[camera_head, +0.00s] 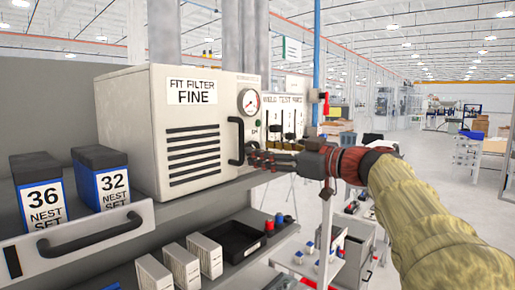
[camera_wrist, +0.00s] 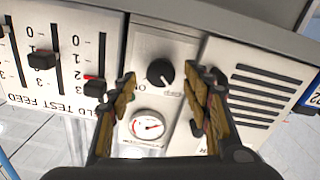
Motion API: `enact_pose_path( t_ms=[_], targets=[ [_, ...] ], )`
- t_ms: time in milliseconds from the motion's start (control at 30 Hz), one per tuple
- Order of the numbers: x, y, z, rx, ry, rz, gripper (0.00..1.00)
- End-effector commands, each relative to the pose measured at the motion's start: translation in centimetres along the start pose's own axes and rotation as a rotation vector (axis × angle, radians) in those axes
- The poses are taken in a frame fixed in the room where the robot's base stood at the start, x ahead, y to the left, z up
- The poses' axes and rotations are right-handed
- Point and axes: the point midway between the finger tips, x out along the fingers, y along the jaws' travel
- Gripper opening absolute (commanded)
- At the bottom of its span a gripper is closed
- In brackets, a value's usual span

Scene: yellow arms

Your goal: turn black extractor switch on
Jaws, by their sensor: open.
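A round black knob (camera_wrist: 160,73) sits on a pale panel (camera_wrist: 185,45) with small marks around it, too small to read. I take it for the extractor switch. In the wrist view it lies between the two fingertips of my gripper (camera_wrist: 161,76), which is open. I cannot tell whether a fingertip touches it. In the head view my gripper (camera_head: 262,160) reaches in from the right to the front of the grey cabinet (camera_head: 120,130), and its fingers hide the knob.
A pressure gauge (camera_head: 249,102) and a black handle (camera_head: 236,141) are close to my gripper. A slider panel (camera_wrist: 60,50) adjoins the knob panel. A shelf edge (camera_head: 180,212) runs below. Blue-black boxes (camera_head: 100,178) stand at the left.

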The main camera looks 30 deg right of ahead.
Motion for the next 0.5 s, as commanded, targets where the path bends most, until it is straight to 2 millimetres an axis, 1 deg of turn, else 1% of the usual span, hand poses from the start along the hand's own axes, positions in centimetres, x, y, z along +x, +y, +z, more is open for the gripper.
enact_pose_path(
  t_ms=[33, 100, 200, 300, 500],
  targets=[
    [0.8, -0.1, -0.2, 0.001, 0.001, -0.004, 0.49],
    [1.6, -0.1, -0.2, 0.001, 0.001, -0.003, 0.49],
    [2.4, -0.1, -0.1, 0.001, 0.000, -0.001, 0.49],
    [2.8, -0.1, -0.1, 0.001, 0.000, -0.001, 0.49],
    [2.9, 0.0, 0.0, 0.000, 0.000, 0.000, 0.49]
  ],
)
